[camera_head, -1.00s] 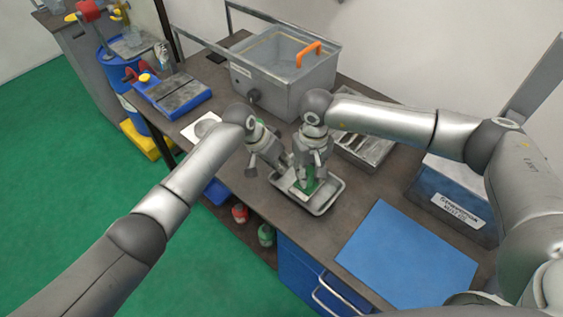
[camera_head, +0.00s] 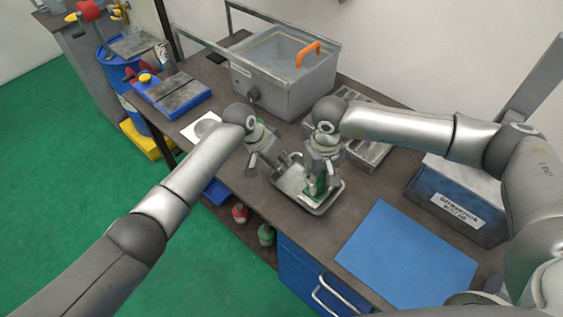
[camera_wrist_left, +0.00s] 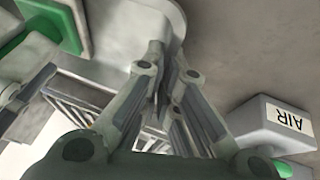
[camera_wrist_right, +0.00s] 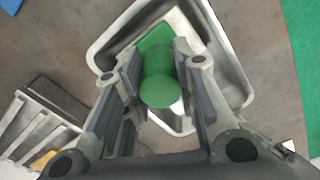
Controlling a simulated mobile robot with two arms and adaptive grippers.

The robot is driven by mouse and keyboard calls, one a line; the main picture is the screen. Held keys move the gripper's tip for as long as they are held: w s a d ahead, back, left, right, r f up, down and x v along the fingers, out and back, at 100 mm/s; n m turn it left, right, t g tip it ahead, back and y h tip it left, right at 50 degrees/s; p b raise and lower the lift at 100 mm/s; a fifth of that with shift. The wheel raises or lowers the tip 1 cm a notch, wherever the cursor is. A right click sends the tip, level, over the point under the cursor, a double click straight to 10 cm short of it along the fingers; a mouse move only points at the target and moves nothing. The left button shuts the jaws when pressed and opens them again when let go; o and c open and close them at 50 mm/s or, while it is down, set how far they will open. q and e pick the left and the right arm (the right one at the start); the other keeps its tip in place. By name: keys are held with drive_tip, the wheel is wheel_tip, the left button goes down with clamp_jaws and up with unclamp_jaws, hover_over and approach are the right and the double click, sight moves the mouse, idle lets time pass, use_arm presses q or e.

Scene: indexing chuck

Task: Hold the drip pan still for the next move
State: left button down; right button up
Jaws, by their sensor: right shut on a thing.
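The drip pan (camera_head: 282,184) is a shallow grey metal tray near the bench's front edge. My left gripper (camera_head: 280,163) is at its left corner. In the left wrist view my left fingertips (camera_wrist_left: 166,48) are close together at the pan's rim (camera_wrist_left: 178,22); whether they pinch it is unclear. My right gripper (camera_head: 318,178) is over the pan's right part, shut on a green part (camera_head: 315,192). In the right wrist view this part has a round green top (camera_wrist_right: 160,84) between the fingers (camera_wrist_right: 158,70) and a flat green piece behind it. Its underside is hidden.
A grey bin (camera_head: 283,80) with an orange handle stands at the back. A slotted metal tray (camera_head: 365,150) lies behind my right gripper. A blue mat (camera_head: 408,255) lies clear at front right, before a blue box (camera_head: 455,200). A block marked AIR (camera_wrist_left: 275,125) is beside my left gripper.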

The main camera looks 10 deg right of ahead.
drive_tip(key=shift+w+a+r, duration=0.1)
drive_tip(key=shift+w+a, duration=0.65)
drive_tip(key=shift+w, duration=0.2)
drive_tip(key=shift+w+a, duration=0.7)
drive_tip(key=shift+w, duration=0.2)
drive_tip(key=shift+s+d+f, duration=0.15)
drive_tip(key=shift+s+d, duration=0.65)
drive_tip(key=shift+s, duration=0.2)
drive_tip(key=shift+s+d+f, duration=0.1)
drive_tip(key=shift+s+d, duration=0.65)
drive_tip(key=shift+s, duration=0.25)
use_arm(q)
drive_tip(key=shift+r, duration=0.1)
use_arm(e)
drive_tip(key=shift+w+a, duration=0.35)
drive_tip(key=shift+w, duration=0.05)
drive_tip(key=shift+c, duration=0.4)
drive_tip(key=shift+w+a+r, duration=0.1)
drive_tip(key=shift+w+a, duration=0.5)
drive_tip(key=shift+w, duration=0.2)
drive_tip(key=shift+w+a+r, duration=0.1)
drive_tip(key=shift+w+a, duration=0.5)
drive_tip(key=shift+w, duration=0.2)
